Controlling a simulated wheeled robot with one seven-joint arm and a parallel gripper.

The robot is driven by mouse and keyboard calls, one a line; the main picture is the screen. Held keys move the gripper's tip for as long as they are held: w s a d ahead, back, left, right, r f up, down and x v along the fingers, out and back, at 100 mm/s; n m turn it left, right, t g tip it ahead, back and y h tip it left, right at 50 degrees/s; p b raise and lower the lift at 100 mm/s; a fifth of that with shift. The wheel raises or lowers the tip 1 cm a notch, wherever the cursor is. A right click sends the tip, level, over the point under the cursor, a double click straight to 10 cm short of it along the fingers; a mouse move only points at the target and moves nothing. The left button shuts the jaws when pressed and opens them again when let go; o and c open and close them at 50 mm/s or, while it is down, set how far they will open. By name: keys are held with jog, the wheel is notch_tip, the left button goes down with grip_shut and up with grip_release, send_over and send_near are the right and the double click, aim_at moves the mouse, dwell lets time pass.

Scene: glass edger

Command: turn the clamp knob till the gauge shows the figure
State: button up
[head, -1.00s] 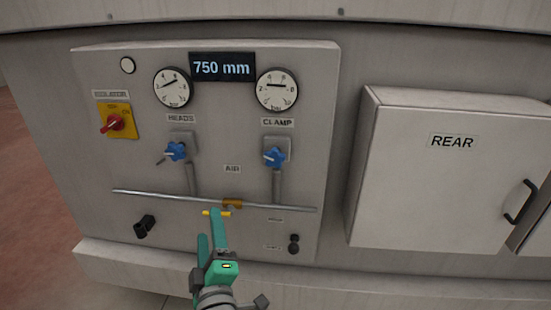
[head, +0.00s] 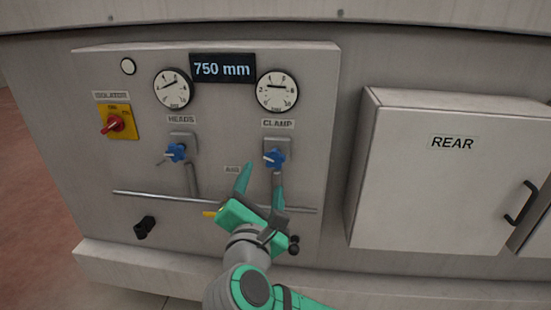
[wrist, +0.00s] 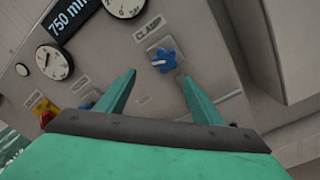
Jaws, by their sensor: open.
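The blue clamp knob (head: 274,158) sits under the CLAMP label on the grey panel, at the top of a vertical pipe. The clamp gauge (head: 277,90) is a round white dial above it, its needle lying nearly level. My gripper (head: 262,174) is open and empty, just below the knob, with one finger to the lower left and one near the pipe. In the wrist view the knob (wrist: 162,60) is beyond the two spread fingertips (wrist: 156,73), and no contact shows.
A second blue knob (head: 175,152), labelled HEADS, and its gauge (head: 172,88) are to the left. A red and yellow isolator switch (head: 116,124) is farther left. A horizontal pipe (head: 150,196) runs behind my gripper. The REAR cabinet (head: 440,190) juts out at right.

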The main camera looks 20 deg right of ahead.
aim_at(274, 162)
jog(key=shift+h, duration=0.3)
jog(key=x, duration=0.7)
jog(key=d+x, duration=0.1)
jog(key=x, duration=0.3)
jog(key=shift+s+r, duration=0.1)
jog(key=shift+s, duration=0.2)
jog(key=c, duration=1)
jog(key=shift+c, duration=0.2)
